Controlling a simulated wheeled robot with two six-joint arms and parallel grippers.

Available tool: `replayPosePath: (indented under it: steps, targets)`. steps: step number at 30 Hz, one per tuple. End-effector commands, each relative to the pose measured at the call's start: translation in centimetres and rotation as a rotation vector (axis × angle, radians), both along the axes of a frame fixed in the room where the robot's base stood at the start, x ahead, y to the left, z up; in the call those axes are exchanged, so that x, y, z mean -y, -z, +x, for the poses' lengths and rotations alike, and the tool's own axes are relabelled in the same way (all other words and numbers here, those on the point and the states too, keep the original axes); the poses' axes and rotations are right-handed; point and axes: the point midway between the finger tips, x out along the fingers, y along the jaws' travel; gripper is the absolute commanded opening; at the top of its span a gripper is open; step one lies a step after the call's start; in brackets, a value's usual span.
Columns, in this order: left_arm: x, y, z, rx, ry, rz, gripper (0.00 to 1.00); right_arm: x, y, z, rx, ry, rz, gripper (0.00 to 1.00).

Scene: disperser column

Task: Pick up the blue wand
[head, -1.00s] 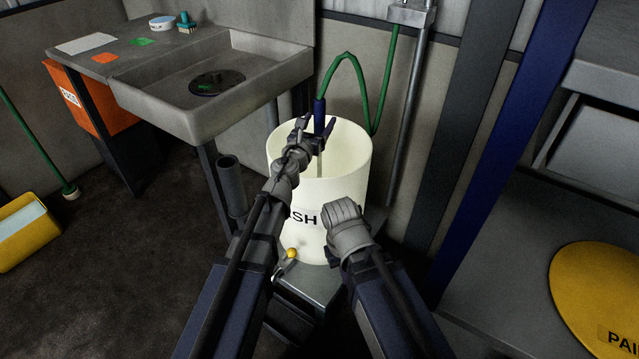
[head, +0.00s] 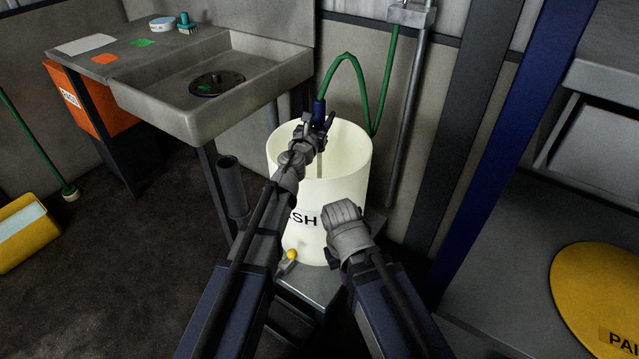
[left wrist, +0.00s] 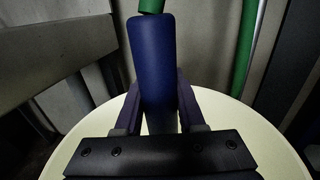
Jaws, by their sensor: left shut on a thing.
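The blue wand (head: 319,111) stands upright in the white bucket (head: 345,190), with a green hose (head: 355,70) joined to its top. In the left wrist view the wand's blue handle (left wrist: 153,62) rises between the two fingers of my left gripper (left wrist: 158,112). My left gripper (head: 319,122) is shut on the handle, above the bucket's opening. The wand's thin grey lower part goes down into the bucket. My right gripper (head: 342,214) is in front of the bucket, apart from the wand; its fingertips are not clear.
A grey sink (head: 215,85) with a dark disc stands at the left of the bucket. A dark tube (head: 232,185) stands between them. A grey upright pipe (head: 408,120) is behind at the right. A yellow round lid (head: 595,300) lies on the bench at far right.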

Motion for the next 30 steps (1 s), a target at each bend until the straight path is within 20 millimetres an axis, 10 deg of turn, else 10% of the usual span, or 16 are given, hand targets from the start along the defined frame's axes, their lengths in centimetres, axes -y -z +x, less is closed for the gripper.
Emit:
replayPosePath:
  steps: [19,30]
  targets:
    - [0.0,-0.5,0.0,0.000,0.000,0.000,0.00,0.0,-0.5,0.0,0.000,0.000,0.001,0.00]
    - [0.0,-4.5,0.0,0.000,0.000,0.000,0.00,-0.1,-4.5,-0.1,-0.002,0.002,0.007,0.00]
